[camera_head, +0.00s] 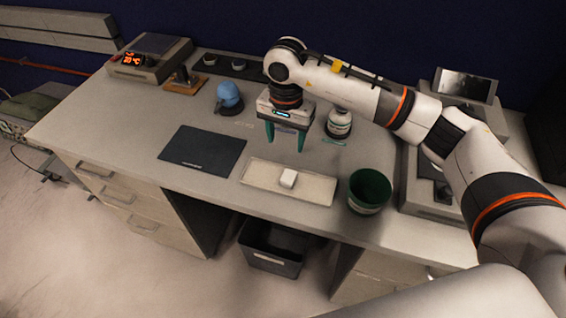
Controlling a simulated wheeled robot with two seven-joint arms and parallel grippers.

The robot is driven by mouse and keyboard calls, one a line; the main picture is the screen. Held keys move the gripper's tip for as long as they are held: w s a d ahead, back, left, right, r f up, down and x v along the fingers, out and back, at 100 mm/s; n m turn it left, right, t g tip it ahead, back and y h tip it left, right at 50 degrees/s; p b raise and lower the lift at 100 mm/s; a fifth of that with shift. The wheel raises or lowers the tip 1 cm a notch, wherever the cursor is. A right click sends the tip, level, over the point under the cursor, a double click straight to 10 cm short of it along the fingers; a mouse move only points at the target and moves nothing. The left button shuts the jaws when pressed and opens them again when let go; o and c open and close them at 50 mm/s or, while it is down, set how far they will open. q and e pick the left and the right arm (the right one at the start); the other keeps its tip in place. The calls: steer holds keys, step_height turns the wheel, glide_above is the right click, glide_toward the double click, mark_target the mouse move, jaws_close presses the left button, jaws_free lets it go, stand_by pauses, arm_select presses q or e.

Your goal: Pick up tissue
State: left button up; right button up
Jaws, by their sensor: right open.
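A small white block-like item (288,178), which may be the tissue, sits on a shallow pale tray (256,176) near the front of the desk. It is too small to tell its material. My right gripper (285,142) points down with its green fingers apart and nothing between them. It is behind the tray, over the middle of the desk, apart from the white item. My left gripper is not in view.
A dark flat mat (203,150) lies left of the tray, and a green cup (369,190) stands right of it. A white bottle (339,123) is right of my gripper, and a blue rounded object (229,95) is left. A dark bin (270,248) is below the desk.

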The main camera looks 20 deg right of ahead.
steer(key=p, duration=0.2)
glide_above(289, 176)
steer(key=f, duration=0.4)
steer(key=shift+w+a+f, duration=0.1)
steer(key=shift+w+f, duration=0.1)
steer(key=shift+f, duration=0.1)
steer(key=shift+w+f, duration=0.2)
steer(key=shift+f, duration=0.15)
steer(key=f+p, duration=0.2)
steer(key=shift+s+f+p, duration=0.25)
steer(key=shift+s+p, duration=0.05)
steer(key=shift+s, duration=0.1)
step_height(289, 176, down, 2)
steer(key=shift+s+f, duration=0.1)
steer(key=shift+f+p, duration=0.25)
steer(key=shift+p, duration=0.05)
steer(key=shift+f, duration=0.1)
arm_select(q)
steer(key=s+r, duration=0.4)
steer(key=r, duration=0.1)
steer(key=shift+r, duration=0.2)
arm_select(e)
steer(key=c, duration=1.1)
